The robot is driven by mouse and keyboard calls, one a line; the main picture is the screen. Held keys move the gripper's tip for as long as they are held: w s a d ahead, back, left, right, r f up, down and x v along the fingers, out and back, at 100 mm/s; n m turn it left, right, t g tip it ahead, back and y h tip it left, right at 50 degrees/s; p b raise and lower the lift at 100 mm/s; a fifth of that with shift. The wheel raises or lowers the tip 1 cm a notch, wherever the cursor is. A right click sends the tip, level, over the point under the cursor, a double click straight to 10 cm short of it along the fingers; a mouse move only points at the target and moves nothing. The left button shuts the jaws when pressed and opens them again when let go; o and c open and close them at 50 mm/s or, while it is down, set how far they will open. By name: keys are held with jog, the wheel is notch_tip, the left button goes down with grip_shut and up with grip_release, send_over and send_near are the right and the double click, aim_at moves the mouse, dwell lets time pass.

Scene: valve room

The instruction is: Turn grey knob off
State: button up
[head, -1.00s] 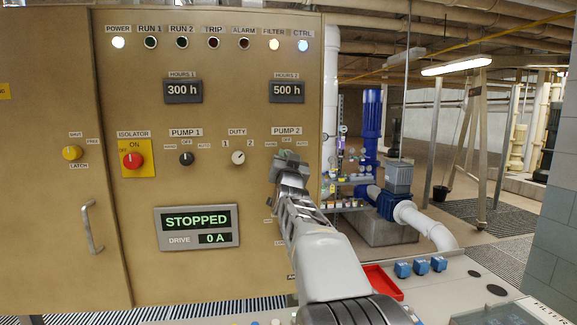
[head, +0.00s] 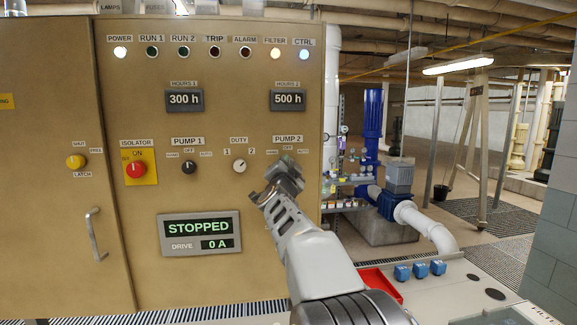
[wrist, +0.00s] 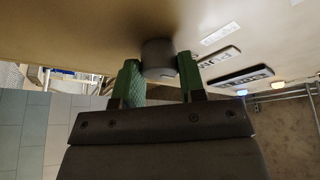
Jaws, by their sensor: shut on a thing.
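The grey knob (wrist: 158,56) is a short round knob on the tan panel, between the green-padded fingers of my gripper (wrist: 158,72) in the wrist view. The gripper is shut on it, one finger on each side. In the head view my gripper (head: 287,168) is at the panel just under the PUMP 2 label (head: 288,139) and hides the knob there. Its pointer and exact setting cannot be read. The gripper is rolled at a slant to the panel.
The black PUMP 1 knob (head: 189,167), white DUTY knob (head: 239,166) and red isolator (head: 136,170) are to the left. The display (head: 199,233) reads STOPPED, 0 A. A red tray (head: 381,283) and blue blocks (head: 420,270) lie on the bench at lower right.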

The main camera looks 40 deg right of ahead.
dwell(0.3)
jog(key=o, duration=0.9)
jog(key=b+v, duration=0.3)
jog(key=v, duration=1)
jog(key=shift+s+a+b, duration=0.25)
jog(key=shift+s+b, duration=0.05)
jog(key=shift+b, duration=0.1)
